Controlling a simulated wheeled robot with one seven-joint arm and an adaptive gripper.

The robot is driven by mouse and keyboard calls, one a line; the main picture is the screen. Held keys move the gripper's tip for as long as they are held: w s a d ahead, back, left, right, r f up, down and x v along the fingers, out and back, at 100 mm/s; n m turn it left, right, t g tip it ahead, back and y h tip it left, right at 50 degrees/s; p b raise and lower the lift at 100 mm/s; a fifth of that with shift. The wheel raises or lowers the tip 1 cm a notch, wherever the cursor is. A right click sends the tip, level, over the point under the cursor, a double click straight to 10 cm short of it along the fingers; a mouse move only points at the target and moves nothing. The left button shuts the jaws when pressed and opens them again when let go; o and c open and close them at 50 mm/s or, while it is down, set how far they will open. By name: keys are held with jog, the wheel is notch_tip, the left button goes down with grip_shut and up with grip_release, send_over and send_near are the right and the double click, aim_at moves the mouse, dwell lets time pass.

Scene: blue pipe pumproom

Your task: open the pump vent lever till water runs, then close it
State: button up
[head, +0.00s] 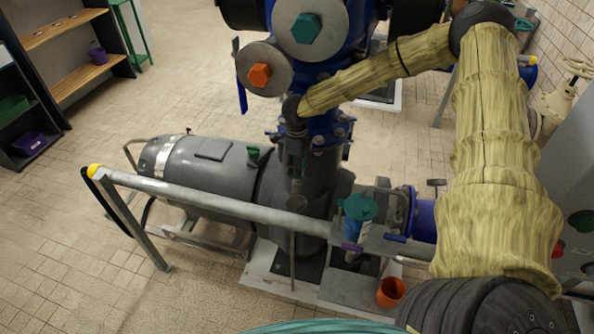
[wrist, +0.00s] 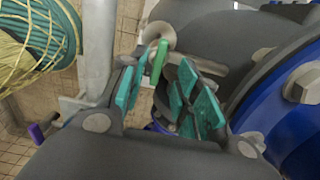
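My gripper (head: 295,180) reaches down beside the grey pump casing (head: 328,182) in the head view. In the wrist view my gripper (wrist: 157,85) has its teal-padded fingers apart. A slim green lever (wrist: 158,62), which looks like the vent lever, shows in the gap between them, near the left finger. I cannot tell whether a finger touches it. A pale round disc or funnel (wrist: 160,35) is just behind the lever. In the head view the lever is not clear, as my gripper covers that spot. No running water shows.
A grey rail (head: 215,200) with a yellow cap crosses in front of the pump. Blue flanged pipework (wrist: 300,110) stands close on the right in the wrist view.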

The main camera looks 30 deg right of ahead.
jog(key=shift+r, duration=2.1)
